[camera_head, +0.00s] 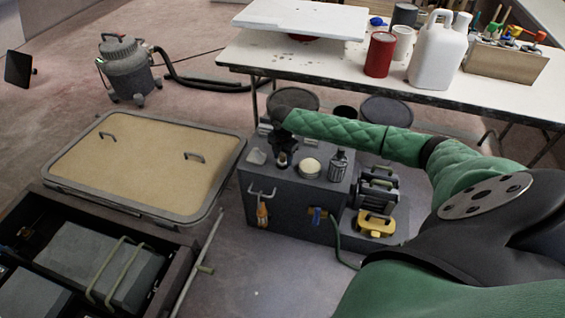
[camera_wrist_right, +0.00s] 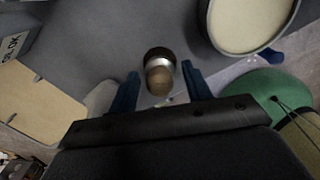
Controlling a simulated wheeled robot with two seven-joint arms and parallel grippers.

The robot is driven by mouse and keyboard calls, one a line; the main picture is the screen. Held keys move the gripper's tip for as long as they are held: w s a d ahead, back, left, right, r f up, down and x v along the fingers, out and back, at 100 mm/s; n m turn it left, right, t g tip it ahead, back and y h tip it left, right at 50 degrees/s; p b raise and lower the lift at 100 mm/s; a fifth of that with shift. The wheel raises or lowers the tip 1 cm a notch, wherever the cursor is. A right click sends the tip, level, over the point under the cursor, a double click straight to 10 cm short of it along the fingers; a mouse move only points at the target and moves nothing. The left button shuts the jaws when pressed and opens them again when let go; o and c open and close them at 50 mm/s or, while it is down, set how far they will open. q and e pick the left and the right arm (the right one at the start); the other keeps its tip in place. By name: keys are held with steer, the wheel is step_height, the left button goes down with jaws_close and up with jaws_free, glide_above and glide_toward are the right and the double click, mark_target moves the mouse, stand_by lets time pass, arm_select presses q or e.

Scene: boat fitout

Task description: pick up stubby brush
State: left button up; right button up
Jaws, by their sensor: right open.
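The stubby brush (camera_wrist_right: 159,76) shows in the right wrist view with a rounded brown handle end, a silver band and a dark base. It appears to stand upright on the grey top of a cabinet (camera_head: 294,225). My right gripper (camera_head: 283,157) points down over the cabinet's left part in the head view. In the wrist view, its two blue fingers (camera_wrist_right: 160,88) are open, one on each side of the brush, with gaps on both sides. In the head view, the gripper largely hides the brush. My left gripper is not in view.
A round tub with cream contents (camera_head: 309,167) stands just right of the gripper, with a dark can (camera_head: 338,166) beyond it. A pale piece (camera_head: 257,157) lies to the left. A white table (camera_head: 330,62) with jugs stands behind. A tan hatch panel (camera_head: 145,165) lies left.

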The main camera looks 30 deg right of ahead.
mark_target(283, 154)
steer(key=shift+c, duration=0.2)
steer(key=c, duration=1)
steer(key=shift+r, duration=0.1)
steer(key=shift+r, duration=0.55)
step_height(283, 154, up, 3)
steer(key=shift+w+r, duration=0.1)
steer(key=s+d+r, duration=0.1)
steer(key=s+r, duration=0.1)
steer(key=s, duration=0.1)
steer(key=s+d+r, duration=0.2)
steer(key=s, duration=0.2)
steer(key=s+d+r, duration=0.2)
steer(key=s, duration=0.1)
steer(key=shift+s+d+r, duration=0.15)
steer(key=shift+s+r, duration=0.15)
